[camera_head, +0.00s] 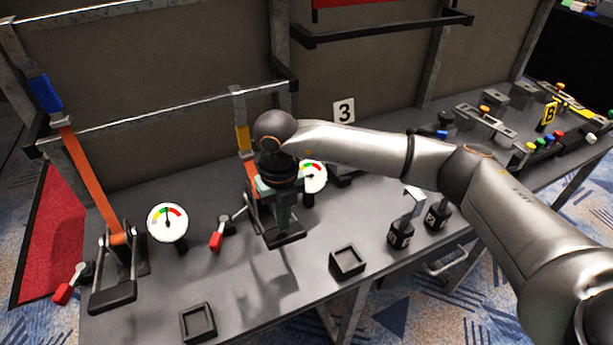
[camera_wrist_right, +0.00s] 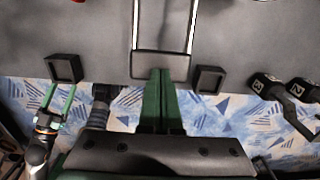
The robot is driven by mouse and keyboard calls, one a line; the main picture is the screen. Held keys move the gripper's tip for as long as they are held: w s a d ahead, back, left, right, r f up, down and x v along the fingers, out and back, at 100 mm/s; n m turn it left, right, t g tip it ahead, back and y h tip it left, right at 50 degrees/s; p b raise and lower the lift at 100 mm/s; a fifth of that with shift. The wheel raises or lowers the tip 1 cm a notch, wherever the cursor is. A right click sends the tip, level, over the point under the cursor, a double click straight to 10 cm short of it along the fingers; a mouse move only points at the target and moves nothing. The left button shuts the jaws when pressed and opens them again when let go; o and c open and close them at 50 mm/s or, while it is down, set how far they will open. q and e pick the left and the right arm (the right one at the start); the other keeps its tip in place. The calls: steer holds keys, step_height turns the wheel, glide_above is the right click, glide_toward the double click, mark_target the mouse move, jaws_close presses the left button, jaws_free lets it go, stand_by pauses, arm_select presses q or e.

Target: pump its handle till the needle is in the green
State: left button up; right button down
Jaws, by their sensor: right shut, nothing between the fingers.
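Two lever pumps stand on the grey bench. The left one has an orange handle (camera_head: 88,178) with a blue grip (camera_head: 45,93), leaning up and left; its gauge (camera_head: 167,222) has a needle pointing about straight up. The second pump has an orange lever with a yellow grip (camera_head: 243,138), partly hidden by my right arm. Its gauge (camera_head: 313,177) is partly covered and its reading is unclear. My right gripper (camera_head: 281,218) is shut and empty, pointing down over the second pump's base; its green fingers (camera_wrist_right: 162,100) show together in the wrist view. My left gripper (camera_wrist_right: 57,104) is open and empty.
Red-tipped small levers (camera_head: 217,240) (camera_head: 66,291) stand beside the pumps. Square black trays (camera_head: 347,262) (camera_head: 198,323) lie near the front edge. Black numbered blocks (camera_head: 400,235) stand to the right. A metal rail (camera_head: 170,107) runs behind the pumps.

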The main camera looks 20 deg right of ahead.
mark_target(285, 236)
steer(key=shift+f+b, duration=1.4)
steer(key=shift+f, duration=0.6)
steer(key=shift+f+b, duration=0.7)
steer(key=shift+f, duration=0.15)
steer(key=shift+f+b, duration=0.9)
steer(key=shift+f, duration=0.3)
arm_select(q)
steer(key=shift+w+d+f+b, duration=0.7)
steer(key=shift+d+f, duration=0.9)
steer(key=shift+f, duration=1.05)
arm_select(e)
steer(key=shift+f, duration=1)
steer(key=shift+r, duration=0.3)
step_height(285, 236, up, 4)
steer(key=p, duration=0.3)
steer(key=shift+f, duration=0.2)
step_height(285, 236, up, 5)
steer(key=p, duration=0.3)
steer(key=shift+r, duration=0.2)
steer(key=shift+r+p, duration=0.35)
arm_select(q)
steer(key=a+r, duration=0.1)
steer(key=r, duration=0.1)
steer(key=s+a+r, duration=0.1)
steer(key=a+r, duration=0.1)
steer(key=shift+s+a+r, duration=0.1)
steer(key=shift+s+a, duration=0.1)
